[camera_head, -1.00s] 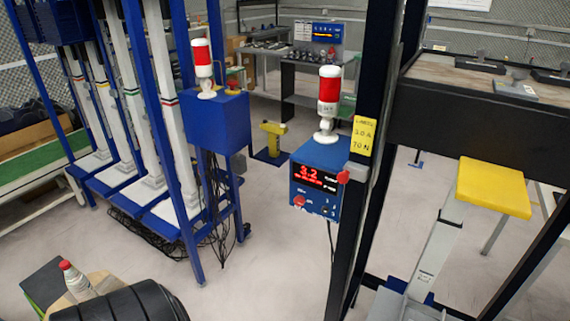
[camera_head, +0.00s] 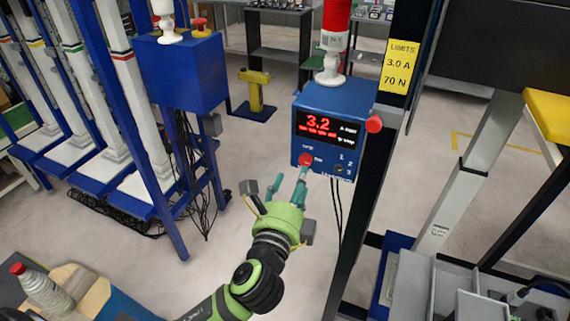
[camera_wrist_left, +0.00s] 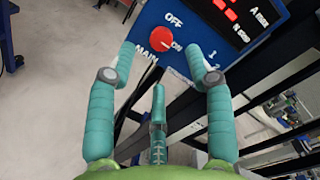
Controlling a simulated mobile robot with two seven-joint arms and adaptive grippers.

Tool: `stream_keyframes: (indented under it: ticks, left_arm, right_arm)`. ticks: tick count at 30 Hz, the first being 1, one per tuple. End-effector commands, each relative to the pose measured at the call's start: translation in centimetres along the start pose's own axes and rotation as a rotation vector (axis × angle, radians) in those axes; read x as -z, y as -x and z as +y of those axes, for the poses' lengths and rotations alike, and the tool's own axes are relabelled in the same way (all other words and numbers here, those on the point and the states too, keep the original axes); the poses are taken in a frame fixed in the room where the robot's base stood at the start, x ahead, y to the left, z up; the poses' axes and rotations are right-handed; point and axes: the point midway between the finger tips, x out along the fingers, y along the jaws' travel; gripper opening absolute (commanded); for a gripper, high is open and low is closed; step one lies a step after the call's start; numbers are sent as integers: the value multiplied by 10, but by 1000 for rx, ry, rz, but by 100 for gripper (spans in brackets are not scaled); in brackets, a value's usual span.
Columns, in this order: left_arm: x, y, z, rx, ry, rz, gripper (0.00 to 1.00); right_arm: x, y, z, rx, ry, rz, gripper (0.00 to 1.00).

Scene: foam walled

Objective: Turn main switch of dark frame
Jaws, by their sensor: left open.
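The dark frame's upright post (camera_head: 371,190) carries a blue control box (camera_head: 336,97) with a red display reading 3.2. The main switch (camera_head: 305,160) is a red round knob at the box's lower left. In the left wrist view the knob (camera_wrist_left: 161,38) has OFF above it, ON to its right and MAIN below left. My left gripper (camera_head: 288,184) is open and empty, just below and in front of the knob. In the wrist view its teal fingers (camera_wrist_left: 168,62) stand either side of the knob, apart from it. My right gripper is not in view.
A red-and-white lamp (camera_head: 332,45) stands on the box, and a red button (camera_head: 374,124) is on its right side. A yellow limits sign (camera_head: 399,66) is on the post. Another blue box (camera_head: 181,72) hangs on a blue frame at left.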

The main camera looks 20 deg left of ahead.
Motion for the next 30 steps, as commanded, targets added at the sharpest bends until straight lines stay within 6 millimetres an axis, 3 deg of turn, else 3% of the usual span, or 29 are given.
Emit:
stream_keyframes:
  ticks: [12, 23, 26, 27, 30]
  left_arm:
    - [0, -58, 0, -3, 3, 1, 52]
    - [0, -65, 1, -3, 5, 3, 52]
    - [0, -65, 1, -3, 5, 3, 16]
    - [0, -65, 1, -3, 5, 3, 0]
    - [0, -65, 1, -3, 5, 2, 0]
  right_arm:
    - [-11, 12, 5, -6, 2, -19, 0]
    - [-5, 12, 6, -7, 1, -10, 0]
    - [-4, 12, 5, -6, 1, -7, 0]
    - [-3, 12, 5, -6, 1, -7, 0]
    - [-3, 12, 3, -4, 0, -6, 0]
